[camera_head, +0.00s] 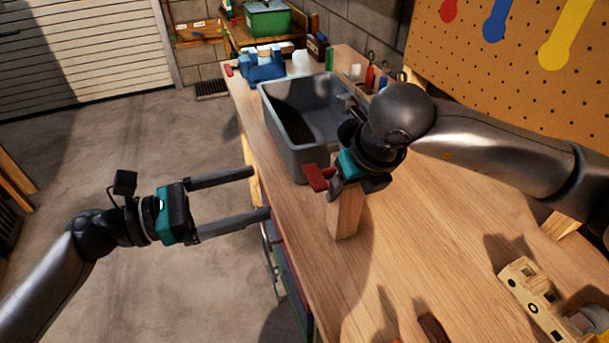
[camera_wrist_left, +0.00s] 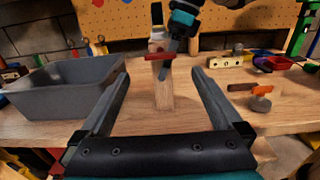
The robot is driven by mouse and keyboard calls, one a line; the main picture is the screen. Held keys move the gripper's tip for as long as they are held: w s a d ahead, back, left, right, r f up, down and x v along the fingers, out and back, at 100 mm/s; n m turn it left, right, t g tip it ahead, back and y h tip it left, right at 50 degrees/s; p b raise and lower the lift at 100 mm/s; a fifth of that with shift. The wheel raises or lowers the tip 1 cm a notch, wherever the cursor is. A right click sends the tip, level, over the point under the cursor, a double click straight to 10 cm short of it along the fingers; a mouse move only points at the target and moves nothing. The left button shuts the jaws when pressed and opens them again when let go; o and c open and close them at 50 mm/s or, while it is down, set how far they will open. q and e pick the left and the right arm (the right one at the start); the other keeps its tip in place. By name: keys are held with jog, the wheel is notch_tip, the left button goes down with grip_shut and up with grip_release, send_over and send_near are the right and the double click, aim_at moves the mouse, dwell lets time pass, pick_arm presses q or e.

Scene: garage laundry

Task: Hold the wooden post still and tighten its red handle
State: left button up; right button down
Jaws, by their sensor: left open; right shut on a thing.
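The wooden post (camera_head: 346,212) stands upright on the workbench near its left edge; it also shows in the left wrist view (camera_wrist_left: 163,93). Its red handle (camera_head: 317,178) sticks out on the left near the top, and lies crosswise in the left wrist view (camera_wrist_left: 158,57). My right gripper (camera_head: 352,180) comes from above and is shut on the upper part of the post, hiding its top. My left gripper (camera_head: 260,193) is open and empty, left of the post and apart from it, its fingers pointing toward the post and handle.
A grey bin (camera_head: 278,125) stands on the workbench (camera_head: 430,225) behind the post. A cream-coloured block with holes (camera_head: 531,292) lies at the right front. A tool with an orange part (camera_wrist_left: 262,90) lies right of the post. The pegboard (camera_head: 500,60) rises at the back.

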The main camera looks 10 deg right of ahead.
aim_at(308, 177)
pick_arm(q)
jog(key=d, duration=0.3)
jog(key=w+d, duration=0.1)
jog(key=d, duration=0.5)
jog(key=shift+w+d, duration=0.35)
jog(key=shift+w, duration=0.05)
jog(key=c, duration=1.3)
